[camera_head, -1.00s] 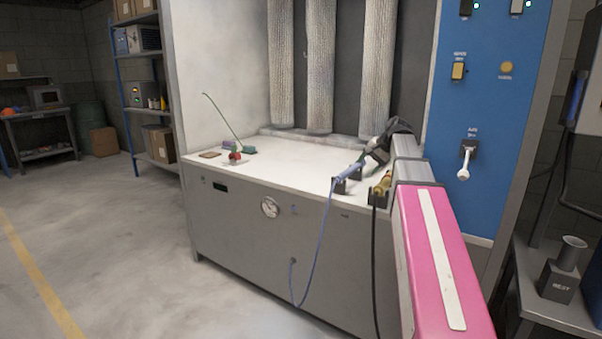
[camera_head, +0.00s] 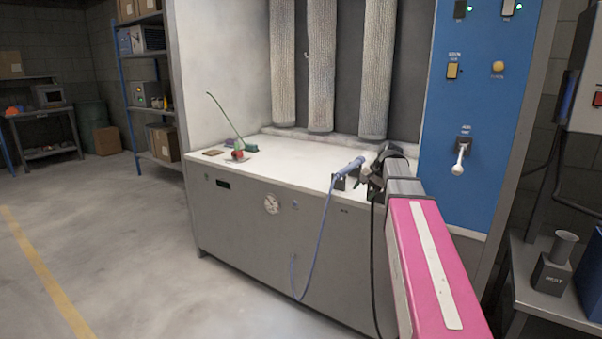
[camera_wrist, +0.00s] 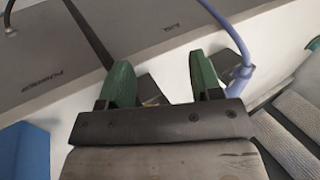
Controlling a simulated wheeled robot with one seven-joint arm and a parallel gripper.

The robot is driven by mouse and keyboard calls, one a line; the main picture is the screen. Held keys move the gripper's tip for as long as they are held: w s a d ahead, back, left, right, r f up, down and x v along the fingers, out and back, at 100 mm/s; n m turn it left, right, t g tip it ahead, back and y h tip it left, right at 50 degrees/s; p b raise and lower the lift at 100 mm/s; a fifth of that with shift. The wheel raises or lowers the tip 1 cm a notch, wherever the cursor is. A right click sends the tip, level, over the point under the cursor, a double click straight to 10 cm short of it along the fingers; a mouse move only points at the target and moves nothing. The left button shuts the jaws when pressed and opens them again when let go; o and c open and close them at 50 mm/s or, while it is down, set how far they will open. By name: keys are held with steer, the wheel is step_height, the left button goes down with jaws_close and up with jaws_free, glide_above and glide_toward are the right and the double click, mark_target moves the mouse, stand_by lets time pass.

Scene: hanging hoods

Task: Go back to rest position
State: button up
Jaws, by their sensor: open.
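My gripper (camera_wrist: 160,88) shows in the wrist view with two green fingers spread apart and nothing held between them. In the head view my gripper (camera_head: 372,180) is at the front right edge of the white worktop (camera_head: 290,158), mostly hidden behind my own arm. A blue-handled tool (camera_head: 350,167) with a blue cable rests in a dark holder beside it. The blue cable also shows in the wrist view (camera_wrist: 238,72), right of the fingers. The yellow tool is hidden behind my gripper in the head view.
Ribbed grey ducts (camera_head: 321,70) hang behind the worktop. A blue panel (camera_head: 475,150) with a white-handled lever stands at right, near a side table (camera_head: 550,305). The floor at left is clear.

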steer(key=s+a+f+n+g+h, duration=0.1)
steer(key=s+a+f+n+h, duration=0.1)
steer(key=s+f, duration=0.9)
steer(key=s+a+f+n+g+h, duration=0.2)
steer(key=s+f+n, duration=0.2)
steer(key=s+f, duration=0.7)
step_height(320, 180, down, 8)
steer(key=shift+s+a+r+h, duration=0.1)
steer(key=shift+s+a+h, duration=0.05)
steer(key=shift+a+h, duration=0.2)
